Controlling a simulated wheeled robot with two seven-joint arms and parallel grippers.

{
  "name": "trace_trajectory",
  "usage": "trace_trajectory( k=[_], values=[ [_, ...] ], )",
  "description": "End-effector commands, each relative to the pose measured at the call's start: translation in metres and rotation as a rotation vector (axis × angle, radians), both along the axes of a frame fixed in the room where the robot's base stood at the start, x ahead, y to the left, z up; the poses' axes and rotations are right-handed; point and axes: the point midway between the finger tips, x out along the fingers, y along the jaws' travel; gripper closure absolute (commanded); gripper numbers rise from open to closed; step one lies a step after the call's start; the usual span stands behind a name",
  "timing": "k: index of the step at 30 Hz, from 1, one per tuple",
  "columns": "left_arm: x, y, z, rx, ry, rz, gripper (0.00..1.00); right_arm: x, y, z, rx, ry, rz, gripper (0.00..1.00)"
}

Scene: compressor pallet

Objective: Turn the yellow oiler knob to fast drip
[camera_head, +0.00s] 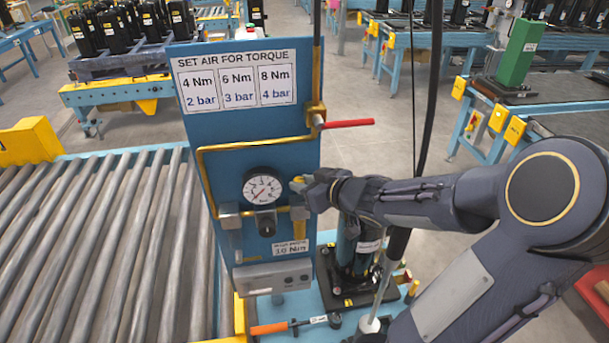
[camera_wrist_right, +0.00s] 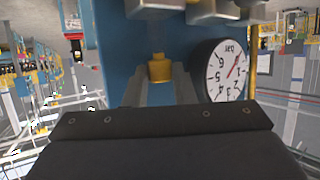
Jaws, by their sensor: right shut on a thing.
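The yellow oiler knob (camera_head: 297,184) sits on the blue panel (camera_head: 250,130), just right of the round pressure gauge (camera_head: 262,188). My right gripper (camera_head: 306,186) reaches in from the right and is shut on the knob. In the right wrist view the knob (camera_wrist_right: 160,68) shows between the two grey fingers, and the gauge (camera_wrist_right: 224,70) appears upside down to its right. The knob's drip marking cannot be read. Below the knob is the oiler body (camera_head: 299,222). My left gripper is not in view.
A red-handled valve (camera_head: 345,123) sticks out from the panel's right edge. A black regulator knob (camera_head: 266,222) is under the gauge. An orange-handled tool (camera_head: 270,328) lies below the panel. A roller conveyor (camera_head: 90,240) fills the left.

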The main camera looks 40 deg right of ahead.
Motion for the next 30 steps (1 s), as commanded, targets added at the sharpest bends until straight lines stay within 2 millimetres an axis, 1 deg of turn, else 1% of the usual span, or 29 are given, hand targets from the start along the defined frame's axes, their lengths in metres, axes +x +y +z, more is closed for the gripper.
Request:
trace_trajectory(
  k=[3,16,17,18,19,30],
  values=[
    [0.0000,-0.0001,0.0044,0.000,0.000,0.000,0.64,0.0000,-0.0002,0.0004,-0.001,0.001,0.008,0.99],
    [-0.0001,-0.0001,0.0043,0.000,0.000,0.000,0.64,-0.0001,-0.0001,-0.0009,0.000,0.001,0.012,0.99],
    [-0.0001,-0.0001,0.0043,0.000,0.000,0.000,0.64,-0.0001,-0.0001,-0.0010,0.000,0.001,0.012,0.74],
    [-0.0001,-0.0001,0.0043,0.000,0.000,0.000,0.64,-0.0001,-0.0001,-0.0010,0.000,0.001,0.012,0.69],
    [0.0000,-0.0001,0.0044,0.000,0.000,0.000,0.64,-0.0001,-0.0001,-0.0009,0.000,0.001,0.012,0.68],
    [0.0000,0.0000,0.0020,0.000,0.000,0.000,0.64,0.0002,-0.0004,-0.0012,0.000,-0.001,0.009,0.68]
  ],
)
